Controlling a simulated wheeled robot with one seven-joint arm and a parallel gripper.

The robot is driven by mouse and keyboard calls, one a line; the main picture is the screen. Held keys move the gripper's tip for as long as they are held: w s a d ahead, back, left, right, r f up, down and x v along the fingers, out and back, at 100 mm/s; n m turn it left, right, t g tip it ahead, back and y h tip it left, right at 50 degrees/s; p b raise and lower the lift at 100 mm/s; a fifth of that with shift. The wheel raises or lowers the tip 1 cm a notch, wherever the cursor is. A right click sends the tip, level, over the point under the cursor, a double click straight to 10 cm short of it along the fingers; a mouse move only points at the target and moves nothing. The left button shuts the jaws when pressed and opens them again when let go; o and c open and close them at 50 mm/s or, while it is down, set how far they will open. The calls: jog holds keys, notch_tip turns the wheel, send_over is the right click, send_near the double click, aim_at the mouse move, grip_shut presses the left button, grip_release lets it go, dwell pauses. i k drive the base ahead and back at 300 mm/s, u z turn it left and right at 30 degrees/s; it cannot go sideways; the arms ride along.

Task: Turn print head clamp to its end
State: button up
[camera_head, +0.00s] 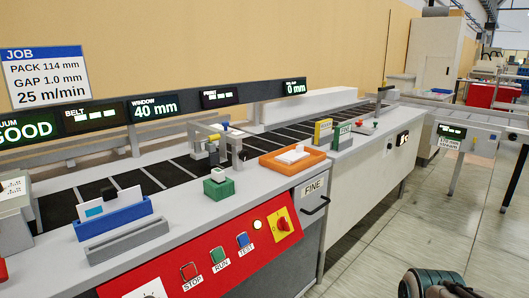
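A grey print head bracket (237,150) stands over the dark belt near the middle of the head view, with a small blue-topped, white and yellow part at its upper left. Which part is the print head clamp, and how far it is turned, I cannot tell at this size. A green block (219,189) with a pale knob on top sits on the machine's near ledge, in front of the bracket. Part of my own arm shows at the bottom right, away from the machine. My gripper's fingers are not in view.
An orange tray (266,160) with white pieces lies right of the bracket. A blue holder (112,218) with cards stands left. The red panel (210,262) carries STOP, RUN and TEST buttons and a red rotary switch (283,223). Open tiled floor (420,215) lies at right.

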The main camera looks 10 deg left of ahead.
aim_at(244, 154)
jog(key=u, duration=0.55)
jog(key=i, duration=0.65)
jog(key=u, duration=0.75)
